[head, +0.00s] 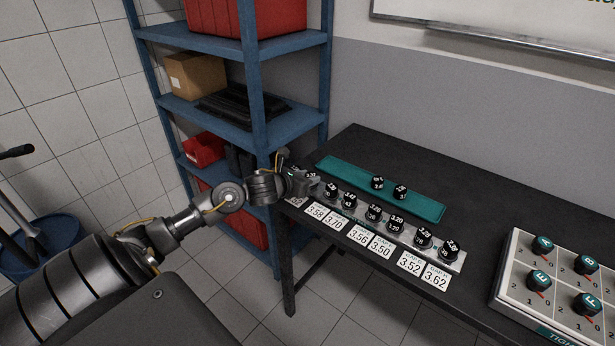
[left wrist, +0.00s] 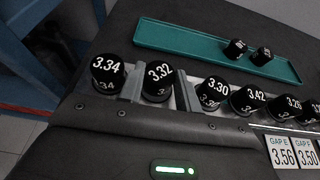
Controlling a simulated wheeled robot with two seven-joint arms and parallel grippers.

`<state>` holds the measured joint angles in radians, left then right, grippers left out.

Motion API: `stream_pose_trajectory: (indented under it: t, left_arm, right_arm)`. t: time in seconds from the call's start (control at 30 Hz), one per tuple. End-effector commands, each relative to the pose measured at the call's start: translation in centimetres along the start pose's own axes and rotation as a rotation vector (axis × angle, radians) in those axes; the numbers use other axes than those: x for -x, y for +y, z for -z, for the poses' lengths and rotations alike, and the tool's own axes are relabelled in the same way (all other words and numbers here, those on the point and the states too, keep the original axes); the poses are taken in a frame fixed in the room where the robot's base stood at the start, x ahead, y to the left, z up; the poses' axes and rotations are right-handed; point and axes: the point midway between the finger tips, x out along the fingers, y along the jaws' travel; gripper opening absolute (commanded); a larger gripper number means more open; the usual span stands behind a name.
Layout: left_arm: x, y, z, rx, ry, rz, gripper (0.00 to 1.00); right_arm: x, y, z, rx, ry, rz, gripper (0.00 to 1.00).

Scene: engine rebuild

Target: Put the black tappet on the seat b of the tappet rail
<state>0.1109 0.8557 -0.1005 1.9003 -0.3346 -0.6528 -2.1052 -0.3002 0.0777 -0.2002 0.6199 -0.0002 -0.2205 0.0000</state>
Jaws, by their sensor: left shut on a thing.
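The tappet rail (head: 410,235) runs along the front of the dark table with a row of black numbered tappets on it. My left gripper (head: 306,183) is at the rail's far left end, pointing down. In the left wrist view its two grey fingers are shut on the black tappet marked 3.32 (left wrist: 158,80), second in the row from the left. That tappet stands upright, in line with its neighbours; its base is hidden, so I cannot tell whether it touches the rail. The seat b mark is not visible. My right gripper is not in view.
A tappet marked 3.34 (left wrist: 107,72) is close left of the fingers; one marked 3.30 (left wrist: 213,92) is to the right. Behind, a green tray (head: 340,175) holds two tappets. Gap cards (head: 384,248) line the front. A knob box (head: 510,275) and blue shelf (head: 262,130) flank the row.

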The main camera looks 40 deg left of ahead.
Motion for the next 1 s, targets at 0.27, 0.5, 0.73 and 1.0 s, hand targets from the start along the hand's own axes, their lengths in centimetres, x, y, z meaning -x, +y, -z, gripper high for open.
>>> stream_pose_trajectory:
  t: [0.27,0.5,0.73,1.0]
  left_arm:
    - [-0.1,0.0,0.1,-0.001,-0.001,0.0,0.1]
    - [-0.1,0.0,0.2,0.0,-0.001,0.0,0.54]
    - [-0.1,0.0,0.2,0.0,-0.001,0.0,0.55]
    - [1.8,0.1,0.1,-0.005,0.001,-0.001,0.55]
  right_arm:
    - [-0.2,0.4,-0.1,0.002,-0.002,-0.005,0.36]
    - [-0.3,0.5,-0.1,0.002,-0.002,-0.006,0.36]
    - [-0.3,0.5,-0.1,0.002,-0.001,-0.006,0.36]
    - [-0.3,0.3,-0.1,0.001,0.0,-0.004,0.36]
